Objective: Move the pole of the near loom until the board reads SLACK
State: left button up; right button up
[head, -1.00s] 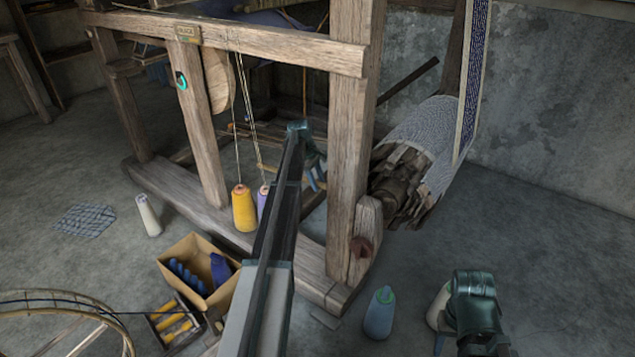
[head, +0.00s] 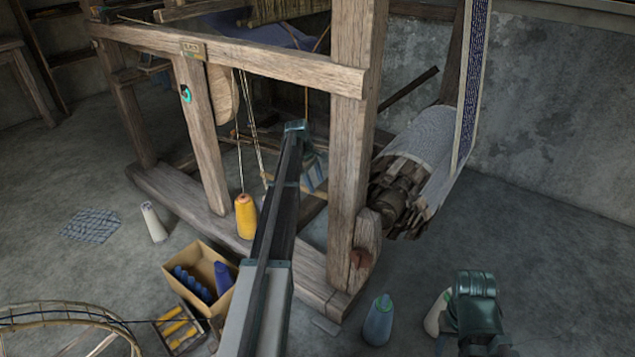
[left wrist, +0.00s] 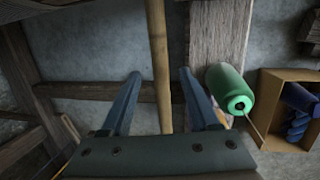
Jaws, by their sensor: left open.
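The near loom (head: 345,150) is a heavy wooden frame across the middle of the head view. In the left wrist view a slim tan pole (left wrist: 159,65) runs upright between the two open fingers of my left gripper (left wrist: 163,82), with space on both sides. My right gripper is not seen; only part of my right arm shows at lower right.
A yellow cone (head: 246,216) stands by the loom's base beam. A cardboard box (head: 212,265), a tray of yellow-handled tools (head: 176,330) and a wheel (head: 70,312) lie at lower left. A blue bottle-shaped cone (head: 378,320) stands right of the loom's foot. A green spool (left wrist: 230,90) is near my left gripper.

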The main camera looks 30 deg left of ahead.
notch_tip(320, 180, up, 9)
jog(key=p, duration=0.7)
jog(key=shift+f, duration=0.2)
